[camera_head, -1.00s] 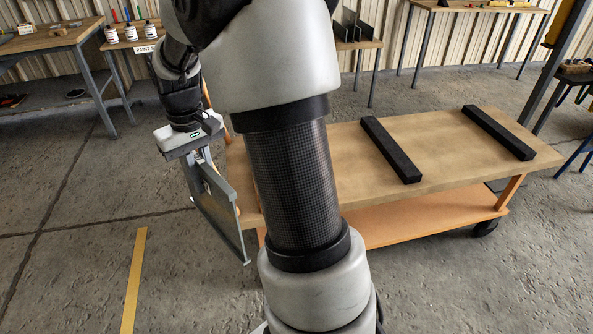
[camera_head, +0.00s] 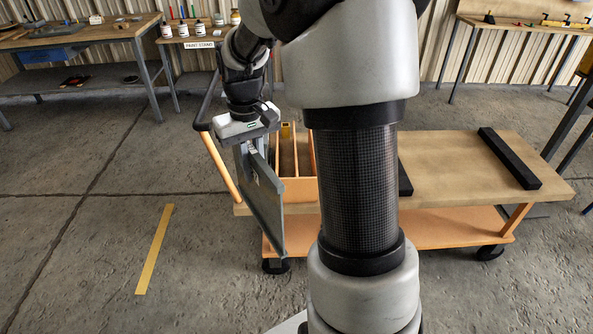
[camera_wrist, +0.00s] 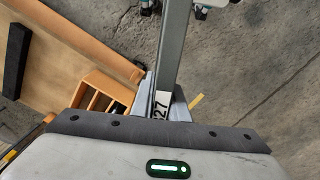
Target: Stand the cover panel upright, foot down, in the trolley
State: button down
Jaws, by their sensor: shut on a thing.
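The cover panel is a flat grey plate (camera_head: 266,208) that hangs below my gripper (camera_head: 251,148) in the head view, tilted and seen at a slant. My gripper is shut on its upper end. In the wrist view the panel (camera_wrist: 173,45) shows as a narrow grey strip with a label reading 27 by the fingers (camera_wrist: 165,108). The trolley (camera_head: 440,165) has a wooden top, an orange lower shelf and, at its left end, an orange slotted rack (camera_head: 298,190). The panel is in front of the rack; any contact is unclear. My arm hides part of the trolley.
Black bars (camera_head: 509,158) lie across the trolley top. The trolley handle (camera_head: 221,168) stands at its left end. A paint stand (camera_head: 200,43) and workbench (camera_head: 80,42) are behind left. Floor with a yellow strip (camera_head: 155,249) is open on the left.

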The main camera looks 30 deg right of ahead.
aim_at(287, 169)
jog(key=i+l+z, duration=0.4)
jog(key=i+j+z, duration=0.2)
jog(key=i, duration=0.15)
jog(key=i+z, duration=0.25)
jog(key=i+j, duration=0.1)
jog(key=j, duration=0.25)
jog(key=i+j, duration=0.1)
jog(key=j, duration=0.25)
jog(key=z, duration=0.05)
